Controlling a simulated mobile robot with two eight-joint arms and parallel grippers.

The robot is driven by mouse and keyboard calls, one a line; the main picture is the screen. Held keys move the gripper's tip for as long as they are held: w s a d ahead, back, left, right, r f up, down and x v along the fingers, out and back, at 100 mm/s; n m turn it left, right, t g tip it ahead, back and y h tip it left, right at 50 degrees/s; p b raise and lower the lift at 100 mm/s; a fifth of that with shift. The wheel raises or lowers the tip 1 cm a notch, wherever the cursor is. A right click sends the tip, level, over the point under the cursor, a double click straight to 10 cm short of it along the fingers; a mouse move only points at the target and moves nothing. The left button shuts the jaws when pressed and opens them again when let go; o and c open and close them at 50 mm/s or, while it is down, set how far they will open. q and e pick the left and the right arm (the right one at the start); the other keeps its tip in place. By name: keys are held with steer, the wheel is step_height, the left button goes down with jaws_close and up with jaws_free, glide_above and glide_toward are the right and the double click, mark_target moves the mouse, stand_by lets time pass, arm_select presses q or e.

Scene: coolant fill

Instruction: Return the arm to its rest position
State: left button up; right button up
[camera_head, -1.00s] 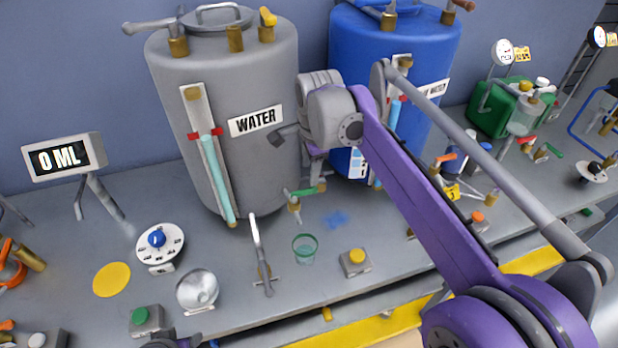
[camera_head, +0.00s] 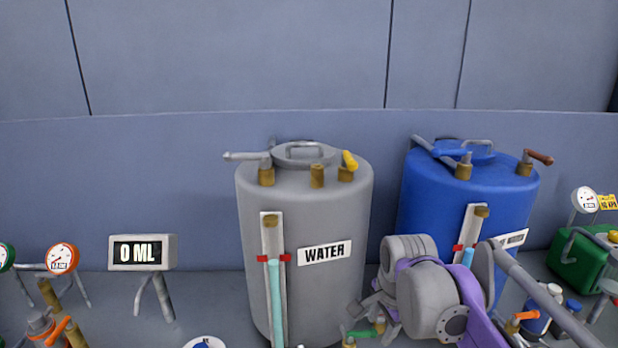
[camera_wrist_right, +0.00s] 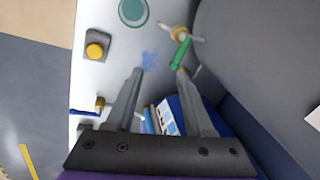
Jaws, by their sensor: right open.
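My right arm reaches in from the lower right of the head view. Its wrist stands in front of the gap between the grey and blue tanks, and its gripper (camera_head: 372,310) is small and partly hidden there. In the right wrist view the two fingers (camera_wrist_right: 159,75) are apart with nothing held between them. A green-handled valve (camera_wrist_right: 181,52) shows just beyond the right fingertip; I cannot tell whether they touch. My left gripper is not in view.
The grey WATER tank (camera_head: 309,215) and blue tank (camera_head: 480,195) stand behind the arm. A 0 ML display (camera_head: 142,252) is at left. The wrist view shows a green-rimmed cup (camera_wrist_right: 133,11) and yellow button (camera_wrist_right: 95,50) on the bench.

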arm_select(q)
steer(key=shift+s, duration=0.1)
arm_select(e)
steer(key=s+f+n+t, duration=0.1)
steer(key=s+f+n, duration=0.6)
steer(key=s, duration=0.3)
steer(key=s+d+f+n+t, duration=0.1)
steer(key=s+f+n, duration=0.6)
steer(key=s, duration=0.3)
steer(key=shift+s+d+f+t, duration=0.3)
steer(key=shift+s+f, duration=0.05)
steer(key=shift+f, duration=0.55)
